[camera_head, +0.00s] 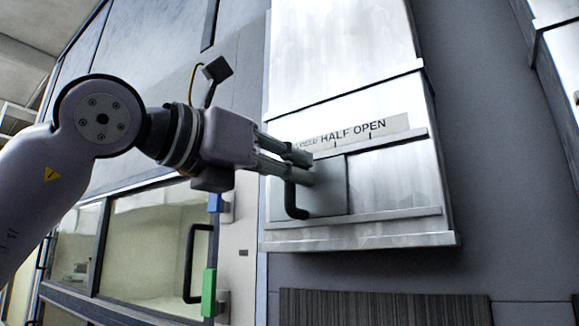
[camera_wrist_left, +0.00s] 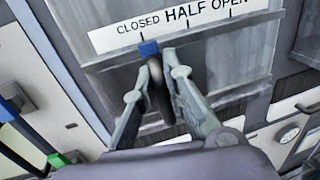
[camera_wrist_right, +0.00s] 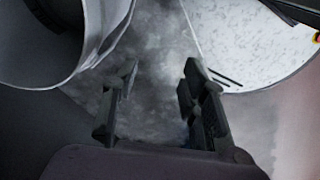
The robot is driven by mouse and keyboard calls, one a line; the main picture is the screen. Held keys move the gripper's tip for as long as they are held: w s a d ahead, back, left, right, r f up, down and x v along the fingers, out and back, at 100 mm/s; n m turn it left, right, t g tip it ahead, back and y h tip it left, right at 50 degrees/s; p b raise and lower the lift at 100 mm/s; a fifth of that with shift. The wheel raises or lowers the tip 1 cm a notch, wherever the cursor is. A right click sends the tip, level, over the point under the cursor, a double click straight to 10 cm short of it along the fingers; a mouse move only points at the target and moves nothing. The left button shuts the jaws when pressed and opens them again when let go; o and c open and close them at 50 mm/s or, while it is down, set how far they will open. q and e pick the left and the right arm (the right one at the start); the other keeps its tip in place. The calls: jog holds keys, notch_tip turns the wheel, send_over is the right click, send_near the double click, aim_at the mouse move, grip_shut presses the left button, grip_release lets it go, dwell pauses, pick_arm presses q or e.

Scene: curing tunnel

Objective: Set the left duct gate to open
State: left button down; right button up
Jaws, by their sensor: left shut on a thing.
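The left duct gate is a grey metal slide plate (camera_head: 330,185) in a silvery duct housing (camera_head: 345,50). Above it a label strip (camera_head: 380,127) reads CLOSED, HALF, OPEN, with tick marks. My left gripper (camera_head: 303,166) is shut on the gate's black handle (camera_head: 296,203). In the left wrist view the handle (camera_wrist_left: 157,98) shows between the fingers. A blue pointer (camera_wrist_left: 148,48) sits just below and slightly right of the CLOSED tick. My right gripper (camera_wrist_right: 158,78) is open and empty; it shows only in the right wrist view.
Left of the duct is a glazed door (camera_head: 140,245) with a black bar handle (camera_head: 190,262), a blue block (camera_head: 214,203) and a green block (camera_head: 208,292). A dark ribbed panel (camera_head: 385,306) lies below the duct. Another metal housing (camera_head: 562,60) stands at the far right.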

pick_arm(q)
jog(key=shift+s+d, duration=0.1)
jog(key=s+d+b, duration=0.1)
jog(key=s+d, duration=0.1)
jog(key=s+d+b, duration=0.1)
jog(key=s+d, duration=0.1)
jog(key=d, duration=0.1)
jog(key=s+d+b, duration=0.1)
jog(key=s+d, duration=0.1)
jog(key=d, duration=0.1)
jog(key=shift+b, duration=0.4)
jog(key=shift+w+a, duration=0.1)
jog(key=shift+w, duration=0.1)
jog(key=c, duration=1.9)
grip_release()
jog(key=shift+s, duration=0.2)
jog(key=shift+w, duration=0.1)
